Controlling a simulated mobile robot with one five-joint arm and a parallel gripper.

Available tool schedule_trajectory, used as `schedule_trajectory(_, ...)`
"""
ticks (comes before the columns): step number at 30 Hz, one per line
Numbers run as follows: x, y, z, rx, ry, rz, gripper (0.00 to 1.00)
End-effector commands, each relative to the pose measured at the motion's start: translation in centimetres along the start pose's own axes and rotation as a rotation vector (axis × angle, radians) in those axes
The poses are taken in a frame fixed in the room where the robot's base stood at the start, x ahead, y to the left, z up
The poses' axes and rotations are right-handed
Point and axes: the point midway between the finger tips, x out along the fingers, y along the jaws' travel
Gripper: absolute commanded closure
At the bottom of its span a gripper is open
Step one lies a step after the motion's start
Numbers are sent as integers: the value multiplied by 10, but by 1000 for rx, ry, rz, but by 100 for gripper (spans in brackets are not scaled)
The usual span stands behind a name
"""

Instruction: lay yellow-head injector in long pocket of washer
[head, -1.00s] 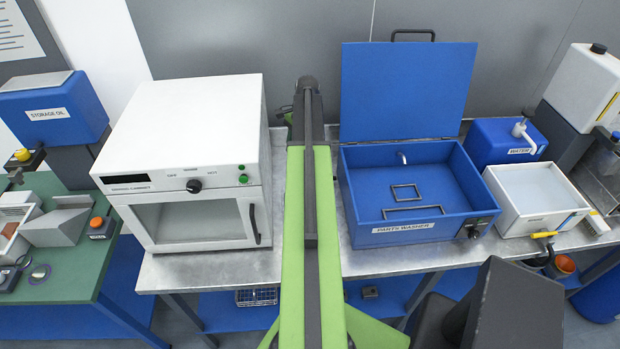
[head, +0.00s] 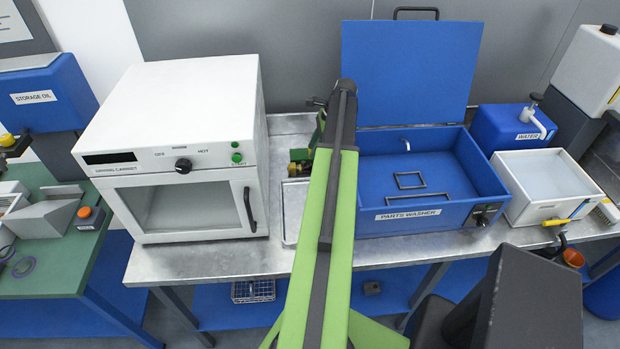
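The blue parts washer (head: 425,216) stands open on the metal bench, its lid (head: 408,70) raised at the back. On its floor are a small rectangular frame (head: 410,181) and a longer narrow one (head: 418,201), partly hidden by the front wall. My green arm reaches up the middle of the view, left of the washer. Its end is mostly hidden behind the arm, so I cannot see my gripper's fingers. A small dark and brass-coloured part (head: 299,160) shows left of the arm, above a metal tray (head: 291,213). I cannot tell whether it is the yellow-head injector.
A white drying cabinet (head: 178,165) stands left of the arm. Right of the washer are a white basin (head: 542,203) and a blue water container (head: 508,138). A green table (head: 55,262) with fixtures is at far left. The bench front is clear.

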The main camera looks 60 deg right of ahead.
Motion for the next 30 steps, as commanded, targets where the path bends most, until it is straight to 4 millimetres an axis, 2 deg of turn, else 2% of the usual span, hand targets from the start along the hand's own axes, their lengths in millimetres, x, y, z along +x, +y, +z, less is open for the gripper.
schedule_trajectory(1,23,0,-4,-1,0,0,64)
schedule_trajectory(5,46,0,-3,-1,0,0,64)
schedule_trajectory(13,52,0,-1,0,0,0,64)
schedule_trajectory(22,100,-1,-3,0,0,1,64)
schedule_trajectory(29,98,-2,0,0,0,0,64)
schedule_trajectory(30,98,-2,0,0,0,0,68)
